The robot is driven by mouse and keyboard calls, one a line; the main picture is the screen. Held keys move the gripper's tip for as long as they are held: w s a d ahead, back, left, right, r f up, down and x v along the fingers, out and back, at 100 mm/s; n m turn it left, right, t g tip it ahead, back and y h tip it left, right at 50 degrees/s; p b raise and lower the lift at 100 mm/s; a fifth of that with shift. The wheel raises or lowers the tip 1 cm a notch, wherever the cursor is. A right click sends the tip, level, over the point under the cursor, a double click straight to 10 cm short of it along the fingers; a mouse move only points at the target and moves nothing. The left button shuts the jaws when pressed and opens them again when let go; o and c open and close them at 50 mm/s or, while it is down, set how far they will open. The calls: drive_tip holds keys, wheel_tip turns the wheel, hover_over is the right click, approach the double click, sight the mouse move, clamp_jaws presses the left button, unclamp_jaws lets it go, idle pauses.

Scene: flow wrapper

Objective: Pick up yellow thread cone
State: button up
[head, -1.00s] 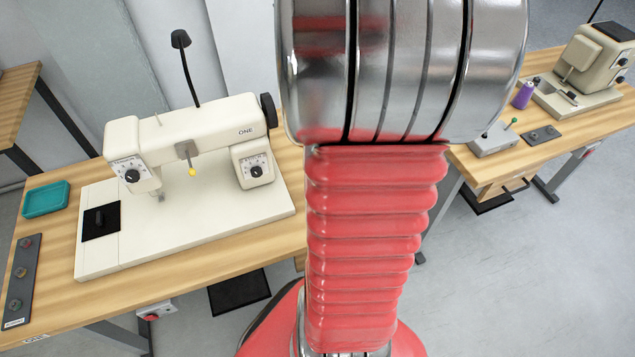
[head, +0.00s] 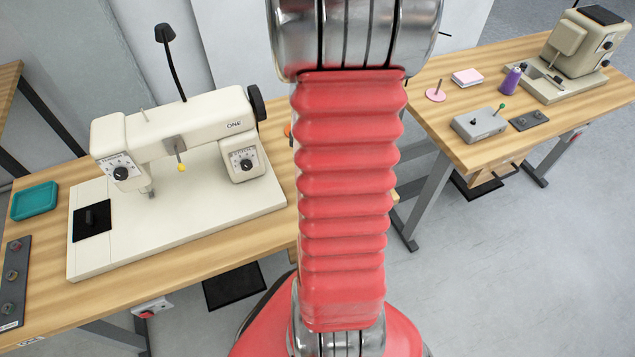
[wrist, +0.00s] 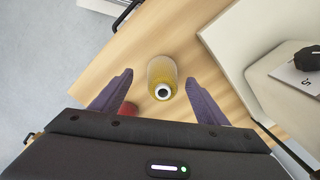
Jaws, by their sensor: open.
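The yellow thread cone (wrist: 162,73) stands on the wooden table in the wrist view, seen from above with its pale tip facing the camera. My gripper (wrist: 160,100) is open, its two dark purple fingers apart on the left and right of the cone in the picture. I cannot tell the height gap between fingers and cone. In the head view my red arm hides the gripper and the cone.
A red object (wrist: 127,108) sits close by the left finger. A cream sewing machine (head: 180,135) stands on the left table, its base close on the right in the wrist view. The right table holds a purple cone (head: 511,80), a grey box (head: 479,125) and another machine (head: 585,45).

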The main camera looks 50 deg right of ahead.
drive_tip(key=shift+f, duration=0.1)
drive_tip(key=shift+w+f, duration=0.15)
drive_tip(key=shift+f, duration=2.35)
drive_tip(key=c, duration=1.2)
